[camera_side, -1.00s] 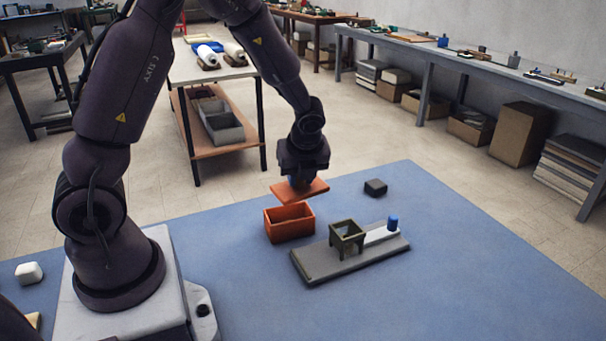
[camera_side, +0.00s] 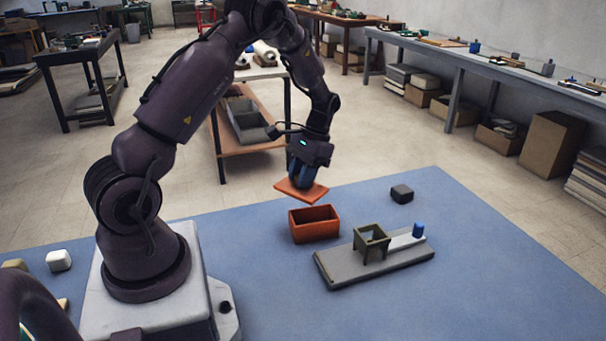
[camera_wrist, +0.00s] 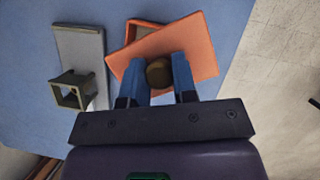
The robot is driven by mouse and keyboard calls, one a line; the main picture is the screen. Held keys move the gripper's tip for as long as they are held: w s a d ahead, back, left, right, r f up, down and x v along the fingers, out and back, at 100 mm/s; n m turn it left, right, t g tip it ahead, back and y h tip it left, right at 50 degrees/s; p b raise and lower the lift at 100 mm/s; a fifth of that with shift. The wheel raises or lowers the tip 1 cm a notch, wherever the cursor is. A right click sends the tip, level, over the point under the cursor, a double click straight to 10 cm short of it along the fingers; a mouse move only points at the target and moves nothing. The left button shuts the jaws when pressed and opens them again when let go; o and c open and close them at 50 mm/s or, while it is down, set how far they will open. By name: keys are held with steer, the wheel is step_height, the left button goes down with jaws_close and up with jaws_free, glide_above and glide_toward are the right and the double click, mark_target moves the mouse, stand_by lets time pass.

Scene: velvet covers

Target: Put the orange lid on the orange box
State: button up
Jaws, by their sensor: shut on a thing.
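The orange lid (camera_side: 301,190) is a flat plate held in the air above the open orange box (camera_side: 315,225). My gripper (camera_side: 301,180) is shut on the lid's knob. In the wrist view the brown round knob (camera_wrist: 159,73) sits between my two blue fingers, and the lid (camera_wrist: 190,45) hangs turned at an angle to the box. Part of the box (camera_wrist: 135,32) shows beyond the lid's edge there; the lid hides the rest. The box stands upright and open on the blue table.
A grey board (camera_side: 340,270) with an olive open-topped stand (camera_side: 371,241) and a blue peg (camera_side: 418,229) lies just right of the box. A dark block (camera_side: 402,194) lies behind it. A white block (camera_side: 59,260) is at far left. The blue table's front is clear.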

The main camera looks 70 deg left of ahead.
mark_target(314, 189)
steer(key=n, duration=0.2)
steer(key=w+d+r+n+t+h, duration=0.1)
steer(key=n, duration=0.2)
steer(key=d+n+h, duration=0.1)
steer(key=n, duration=0.1)
steer(key=shift+w+r+n+t, duration=0.15)
steer(key=shift+w+n+t, duration=0.15)
steer(key=shift+w+t, duration=0.1)
steer(key=shift+w+d+r+n+h, duration=0.15)
steer(key=shift+d+n+h, duration=0.15)
steer(key=shift+n, duration=0.4)
steer(key=shift+d+n+t, duration=0.2)
steer(key=shift+n+t, duration=0.3)
steer(key=shift+n, duration=0.2)
steer(key=shift+f, duration=2.8)
steer(key=shift+f, duration=0.5)
steer(key=o, duration=1.5)
steer(key=shift+c, duration=0.2)
steer(key=shift+r, duration=0.15)
